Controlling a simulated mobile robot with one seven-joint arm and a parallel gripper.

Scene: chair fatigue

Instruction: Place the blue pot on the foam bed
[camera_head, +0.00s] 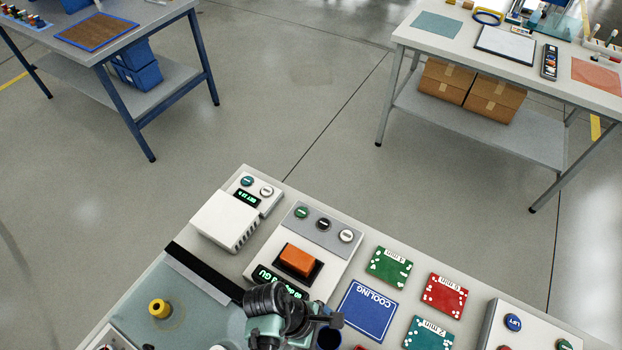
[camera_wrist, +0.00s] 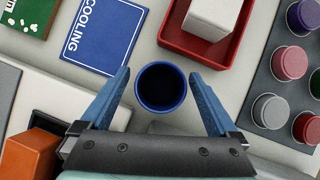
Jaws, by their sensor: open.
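The blue pot (camera_wrist: 162,87) is a small round dark-blue cup, seen from above in the wrist view, standing upright with its mouth up. It also shows at the bottom edge of the head view (camera_head: 328,339), partly hidden by my arm. My gripper (camera_wrist: 161,71) is open, with one blue finger on either side of the pot and clear gaps between. Whether the fingers are down at the pot's height is hard to tell. I cannot make out a foam bed for certain in either view.
Close by are a blue COOLING card (camera_wrist: 103,36), a red tray (camera_wrist: 178,42) holding a white block (camera_wrist: 212,14), and a grey panel of coloured knobs (camera_wrist: 262,78). An orange switch (camera_head: 297,261) sits on a control box. Two further tables stand across open floor.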

